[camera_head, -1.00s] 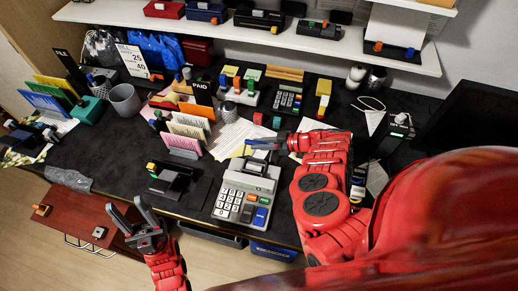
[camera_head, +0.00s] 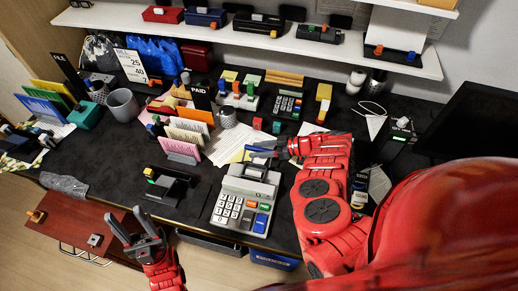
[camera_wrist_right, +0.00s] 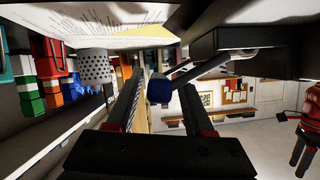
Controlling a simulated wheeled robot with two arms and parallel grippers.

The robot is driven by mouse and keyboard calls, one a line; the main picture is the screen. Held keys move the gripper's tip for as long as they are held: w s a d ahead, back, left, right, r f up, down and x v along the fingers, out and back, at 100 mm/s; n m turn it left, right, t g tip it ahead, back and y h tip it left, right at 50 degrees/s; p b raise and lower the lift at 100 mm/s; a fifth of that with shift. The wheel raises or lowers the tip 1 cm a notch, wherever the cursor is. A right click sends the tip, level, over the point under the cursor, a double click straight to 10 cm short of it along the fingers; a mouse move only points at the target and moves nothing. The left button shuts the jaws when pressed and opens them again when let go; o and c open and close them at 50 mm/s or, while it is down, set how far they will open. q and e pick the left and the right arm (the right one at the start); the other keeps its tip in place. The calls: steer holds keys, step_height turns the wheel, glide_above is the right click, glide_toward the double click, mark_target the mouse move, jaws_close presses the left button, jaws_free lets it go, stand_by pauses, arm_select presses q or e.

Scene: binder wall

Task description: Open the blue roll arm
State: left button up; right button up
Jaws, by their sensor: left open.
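A grey adding machine (camera_head: 245,198) with white keys stands at the front edge of the dark desk. Its roll arm, a dark bar with a blue end (camera_wrist_right: 158,88), shows in the right wrist view. My right gripper (camera_head: 262,149) is over the back of the machine. Contact cannot be told. My left gripper (camera_head: 138,228) is open and empty, low in front of the desk, left of the machine.
A black tape dispenser-like device (camera_head: 170,186) stands left of the machine. Pink and cream cards (camera_head: 185,140) in a holder and a perforated cup (camera_head: 228,116) stand behind. A red drawer unit (camera_head: 75,222) is at lower left. A monitor (camera_head: 470,125) stands at right.

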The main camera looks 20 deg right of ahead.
steer(key=shift+d, duration=0.1)
steer(key=b+v, duration=0.3)
steer(key=v, duration=1.4)
steer(key=shift+d+r, duration=0.1)
steer(key=shift+r, duration=0.05)
